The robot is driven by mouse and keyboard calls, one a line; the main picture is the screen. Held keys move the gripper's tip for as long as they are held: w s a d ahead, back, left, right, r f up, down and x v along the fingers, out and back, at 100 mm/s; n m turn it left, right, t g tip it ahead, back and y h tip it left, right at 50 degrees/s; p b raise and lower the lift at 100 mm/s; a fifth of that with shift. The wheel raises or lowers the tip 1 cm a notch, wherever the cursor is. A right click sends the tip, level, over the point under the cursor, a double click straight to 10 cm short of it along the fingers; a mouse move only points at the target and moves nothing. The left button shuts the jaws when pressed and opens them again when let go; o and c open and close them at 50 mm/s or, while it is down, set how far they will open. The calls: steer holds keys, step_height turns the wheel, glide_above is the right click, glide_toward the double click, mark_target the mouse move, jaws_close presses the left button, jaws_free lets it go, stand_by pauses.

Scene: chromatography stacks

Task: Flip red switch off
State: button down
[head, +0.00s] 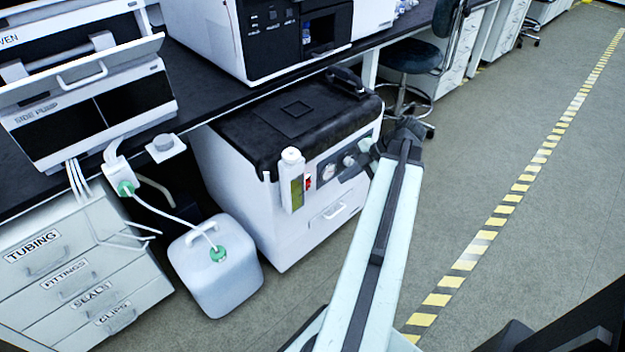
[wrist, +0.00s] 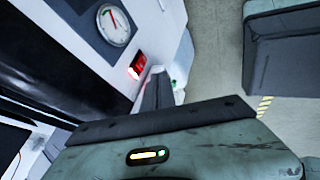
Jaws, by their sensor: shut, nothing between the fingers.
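The red switch (head: 307,183) is small and sits on the front panel of a white floor-standing unit with a black top, right of a green-filled bottle. It shows larger in the wrist view (wrist: 137,66), where it looks lit and has a pale frame. My gripper (head: 345,175) is in front of the panel, right of the switch and the dial gauge in the head view. In the wrist view my gripper (wrist: 158,74) is shut and empty, its tip just right of the switch. I cannot tell whether it touches the panel.
A dial gauge (wrist: 113,25) is beside the switch. A white jug (head: 215,270) with a green cap and tube stands on the floor left of the unit (head: 235,190). A drawer cabinet (head: 85,270) is farther left. The floor (head: 500,190) at right is open, with striped tape.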

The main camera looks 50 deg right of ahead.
steer(key=b, duration=0.7)
glide_toward(308, 186)
steer(key=x, duration=0.6)
steer(key=shift+s+f, duration=0.25)
steer(key=shift+s, duration=0.1)
